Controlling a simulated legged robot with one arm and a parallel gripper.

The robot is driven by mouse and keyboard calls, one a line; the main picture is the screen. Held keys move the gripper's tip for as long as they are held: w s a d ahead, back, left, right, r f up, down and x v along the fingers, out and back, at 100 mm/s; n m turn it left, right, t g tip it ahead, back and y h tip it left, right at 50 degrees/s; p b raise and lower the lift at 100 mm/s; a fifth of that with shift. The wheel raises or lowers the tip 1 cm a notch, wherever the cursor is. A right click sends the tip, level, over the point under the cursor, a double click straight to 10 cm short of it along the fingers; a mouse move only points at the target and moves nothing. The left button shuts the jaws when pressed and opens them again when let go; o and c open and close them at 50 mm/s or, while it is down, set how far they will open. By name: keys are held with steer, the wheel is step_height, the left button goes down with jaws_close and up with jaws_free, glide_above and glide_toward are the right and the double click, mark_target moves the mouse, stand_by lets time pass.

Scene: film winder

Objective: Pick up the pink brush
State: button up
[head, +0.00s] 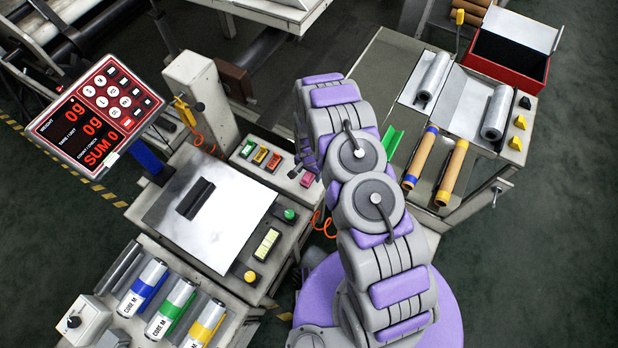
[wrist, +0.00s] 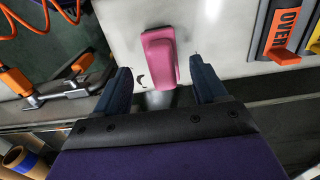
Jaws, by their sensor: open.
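The pink brush (wrist: 160,55) lies on a pale metal surface in the wrist view, its long side running up and down the picture. My gripper (wrist: 160,65) is open, with one dark finger on each side of the brush's lower part. Gaps show between the brush and both fingers, and nothing is held. In the head view my arm hides most of the gripper. A small pinkish-red shape (head: 308,180) shows there on the switch panel beside my arm; it looks like the brush, but it is too small to be sure.
An orange switch marked OVER (wrist: 287,50) is to the right of the brush. Orange cable (wrist: 40,20) and a clamp-like metal part (wrist: 40,92) lie to the left. In the head view, a scale display (head: 95,115) and a silver plate (head: 205,215) stand left of my arm.

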mark_target(308, 174)
step_height(308, 174, down, 4)
steer(key=shift+a+r+b, duration=0.1)
steer(key=shift+a+b, duration=0.05)
steer(key=shift+b, duration=0.3)
steer(key=shift+a, duration=0.35)
steer(key=shift+d, duration=0.45)
steer(key=c, duration=0.6)
steer(key=shift+a, duration=0.3)
steer(key=c, duration=0.7)
steer(key=shift+o, duration=0.2)
steer(key=shift+d+r, duration=0.1)
steer(key=shift+r, duration=0.45)
step_height(308, 174, up, 3)
steer(key=shift+f+p, duration=0.2)
steer(key=shift+p, duration=0.45)
steer(key=s+d+r+p, duration=0.1)
steer(key=s+d+p, duration=0.1)
steer(key=s+d, duration=0.8)
steer(key=s, duration=0.2)
steer(key=shift+s+r, duration=0.15)
steer(key=shift+s, duration=0.15)
